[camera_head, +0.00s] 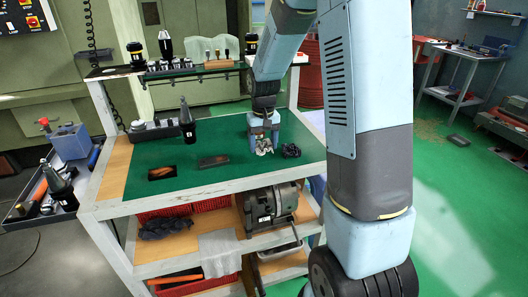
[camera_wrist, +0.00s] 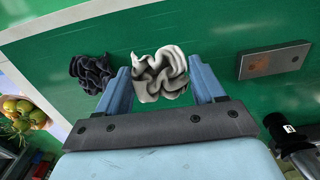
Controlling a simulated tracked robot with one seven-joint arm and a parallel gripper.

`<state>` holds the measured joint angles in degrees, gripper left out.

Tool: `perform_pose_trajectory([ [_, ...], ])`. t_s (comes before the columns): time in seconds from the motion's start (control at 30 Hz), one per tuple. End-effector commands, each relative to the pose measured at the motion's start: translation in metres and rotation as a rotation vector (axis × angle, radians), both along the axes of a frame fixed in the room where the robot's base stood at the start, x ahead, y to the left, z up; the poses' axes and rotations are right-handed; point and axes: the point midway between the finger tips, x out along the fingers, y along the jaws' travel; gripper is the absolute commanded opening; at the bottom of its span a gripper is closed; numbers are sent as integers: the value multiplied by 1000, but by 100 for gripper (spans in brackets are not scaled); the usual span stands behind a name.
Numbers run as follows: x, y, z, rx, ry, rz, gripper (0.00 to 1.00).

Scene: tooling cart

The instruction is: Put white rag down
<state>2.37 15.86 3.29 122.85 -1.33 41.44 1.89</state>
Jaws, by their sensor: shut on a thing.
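The white rag (camera_wrist: 160,74) is crumpled between the two fingers of my gripper (camera_wrist: 162,84) in the wrist view. In the head view my gripper (camera_head: 263,128) points down over the green top (camera_head: 235,178) of the cart, right of its middle, with the white rag (camera_head: 264,149) at its fingertips. The rag is very low over the green top; I cannot tell whether it touches. My fingers are shut on it from both sides.
A crumpled dark rag (camera_head: 291,151) lies just right of my gripper; it also shows in the wrist view (camera_wrist: 91,73). A black tool holder (camera_head: 186,122) stands behind. The front centre is clear.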

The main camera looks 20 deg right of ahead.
Motion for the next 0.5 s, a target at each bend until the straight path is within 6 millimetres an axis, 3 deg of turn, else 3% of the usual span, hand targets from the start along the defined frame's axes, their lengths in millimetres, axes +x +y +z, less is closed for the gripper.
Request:
perform_pose_trajectory([
  [0.23,8,-3,-10,0,1,0,20],
  [0.5,7,-2,-40,0,2,0,20],
])
